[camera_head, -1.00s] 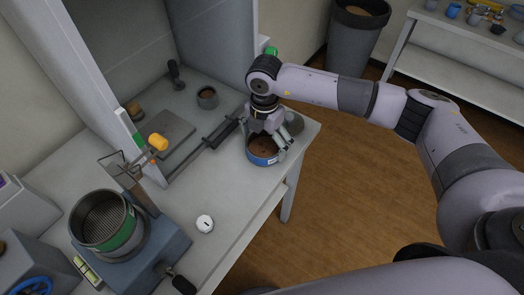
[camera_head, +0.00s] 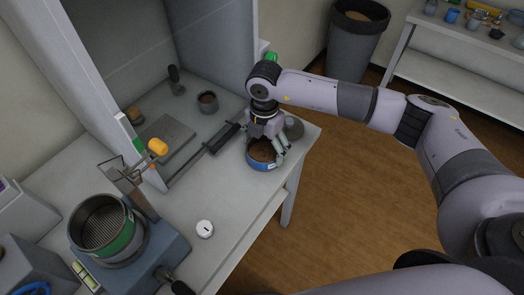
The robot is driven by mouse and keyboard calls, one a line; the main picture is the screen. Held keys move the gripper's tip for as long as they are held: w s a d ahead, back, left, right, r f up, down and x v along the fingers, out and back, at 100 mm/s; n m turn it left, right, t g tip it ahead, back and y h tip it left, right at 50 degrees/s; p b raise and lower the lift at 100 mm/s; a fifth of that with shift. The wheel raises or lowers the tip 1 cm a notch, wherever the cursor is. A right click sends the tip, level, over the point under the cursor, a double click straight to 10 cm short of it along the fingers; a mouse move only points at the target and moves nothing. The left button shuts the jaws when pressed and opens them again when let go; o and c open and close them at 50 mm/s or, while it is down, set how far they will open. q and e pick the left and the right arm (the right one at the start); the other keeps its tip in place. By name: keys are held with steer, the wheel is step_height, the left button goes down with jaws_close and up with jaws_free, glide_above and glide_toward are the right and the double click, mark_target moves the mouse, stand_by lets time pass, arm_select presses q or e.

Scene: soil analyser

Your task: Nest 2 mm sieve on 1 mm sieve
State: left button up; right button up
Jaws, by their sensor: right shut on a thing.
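A blue-banded sieve (camera_head: 258,165) with brown soil in it sits at the right end of the bench. My right gripper (camera_head: 268,148) comes down over it from above and is shut on its rim. The fingers hide part of the sieve, and I cannot tell whether it is lifted off the bench. A green-banded metal sieve (camera_head: 122,243) with a mesh bottom stands upright on the blue-grey shaker (camera_head: 160,250) at the lower left, well apart from the gripper. No size marks are readable. My left gripper is not in view.
A grey round disc (camera_head: 294,128) lies behind the right gripper. A black-handled bar (camera_head: 224,138), a flat plate (camera_head: 168,138), a small pot (camera_head: 208,101) and a white round piece (camera_head: 205,229) are on the bench (camera_head: 225,200). A yellow-tipped part (camera_head: 157,146) stands near the shaker.

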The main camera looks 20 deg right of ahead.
mark_target(264, 155)
steer(key=shift+r+p, duration=1.45)
steer(key=shift+r, duration=1.05)
